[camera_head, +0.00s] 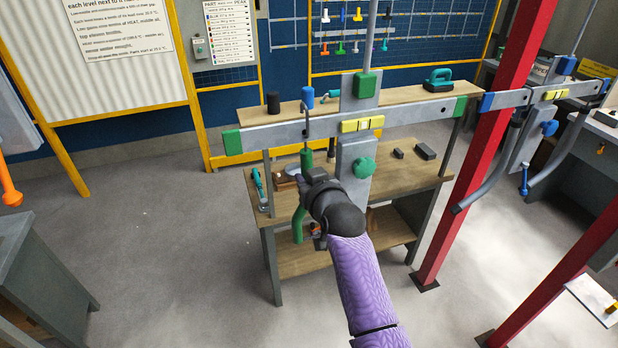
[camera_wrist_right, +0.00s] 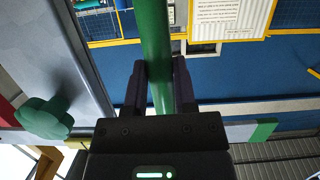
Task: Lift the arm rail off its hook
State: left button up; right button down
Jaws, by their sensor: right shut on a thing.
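The arm rail, a green bar, hangs upright below a grey hook (camera_head: 305,122) at the left part of the grey crossbeam. Its upper part (camera_head: 306,158) and lower part (camera_head: 298,228) show above and below my right gripper (camera_head: 311,180) in the head view. In the right wrist view, the green bar (camera_wrist_right: 155,45) runs between the two dark fingers of my right gripper (camera_wrist_right: 159,85), which is shut on it. Whether the rail's top end still bears on the hook is too small to tell. My left gripper is not in view.
The grey crossbeam (camera_head: 280,135) with green ends, a yellow level (camera_head: 362,125) and a green knob (camera_head: 363,167) stand close by. A wooden bench (camera_head: 405,180) is behind. A red post (camera_head: 480,160) stands to the right.

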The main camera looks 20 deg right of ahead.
jog(key=shift+s, duration=0.1)
jog(key=shift+s+d+p, duration=0.1)
jog(key=shift+s+p, duration=1.25)
jog(key=p+v, duration=0.4)
jog(key=v, duration=0.1)
jog(key=shift+s+f+p, duration=0.1)
jog(key=shift+s+p, duration=0.05)
jog(key=shift+p, duration=0.2)
dwell(0.4)
